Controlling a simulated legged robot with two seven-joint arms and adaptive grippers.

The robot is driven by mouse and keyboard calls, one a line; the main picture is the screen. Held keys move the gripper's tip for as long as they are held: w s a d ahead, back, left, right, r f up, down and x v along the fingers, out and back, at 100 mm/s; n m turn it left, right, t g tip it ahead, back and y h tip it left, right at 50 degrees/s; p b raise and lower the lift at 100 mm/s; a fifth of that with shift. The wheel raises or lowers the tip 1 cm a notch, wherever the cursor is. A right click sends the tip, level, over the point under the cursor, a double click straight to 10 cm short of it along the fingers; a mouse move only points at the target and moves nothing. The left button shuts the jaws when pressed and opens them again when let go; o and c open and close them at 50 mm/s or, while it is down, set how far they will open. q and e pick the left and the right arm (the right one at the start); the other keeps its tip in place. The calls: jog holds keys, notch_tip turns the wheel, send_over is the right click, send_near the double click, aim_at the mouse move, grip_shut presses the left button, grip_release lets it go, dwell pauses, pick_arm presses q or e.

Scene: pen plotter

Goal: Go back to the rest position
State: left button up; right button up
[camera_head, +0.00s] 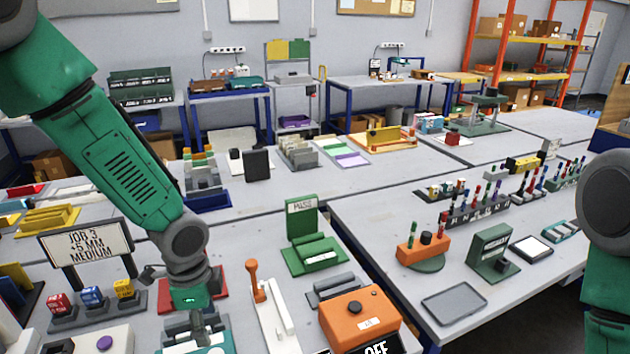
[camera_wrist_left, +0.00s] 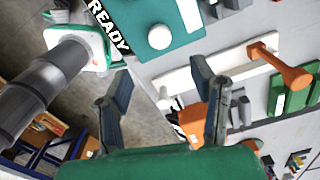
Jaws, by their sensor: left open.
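My left arm comes in from the upper left in the head view, and its gripper (camera_head: 200,328) points down over the front edge of the near table. In the left wrist view the two fingers of the left gripper (camera_wrist_left: 160,85) stand apart with nothing between them. Below them show a teal unit (camera_wrist_left: 165,30) with a white round knob and a "READY" label (camera_wrist_left: 108,28), and an orange-handled lever (camera_wrist_left: 285,68) on a white base. My right arm (camera_head: 607,250) shows at the right edge of the head view; its gripper is out of frame.
An orange box (camera_head: 360,318) and a green stand (camera_head: 312,245) are right of the left gripper. A "JOB 3" sign (camera_head: 87,243) and coloured blocks (camera_head: 92,296) stand to its left. Pen racks (camera_head: 480,208) and a grey tray (camera_head: 453,302) occupy the right table.

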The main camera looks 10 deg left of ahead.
pick_arm(q)
jog(key=s+f+n, duration=0.1)
jog(key=f, duration=0.1)
jog(key=s+d+f+n, duration=0.1)
jog(key=s, duration=0.1)
jog(key=s+f, duration=0.2)
jog(key=shift+s+d+f+n+g+h, duration=0.25)
jog(key=shift+d+f+n+g+h, duration=0.05)
jog(key=shift+n+h, duration=0.1)
jog(key=s+a+f+n, duration=0.1)
jog(key=s+f+n, duration=0.25)
jog(key=s, duration=0.35)
jog(key=s+a+f+n+y, duration=0.1)
jog(key=s+a+f+n, duration=0.15)
jog(key=s+n, duration=0.35)
jog(key=s+a+f+n, duration=0.1)
jog(key=s+f+n, duration=0.25)
jog(key=s, duration=0.35)
notch_tip(320, 180, down, 12)
jog(key=w+d+m+t+b, duration=0.1)
jog(key=w+m+b, duration=0.1)
jog(key=b, duration=1)
jog(key=shift+w+d, duration=0.3)
jog(key=shift+w, duration=0.15)
jog(key=shift+r, duration=0.15)
jog(key=shift+w, duration=0.1)
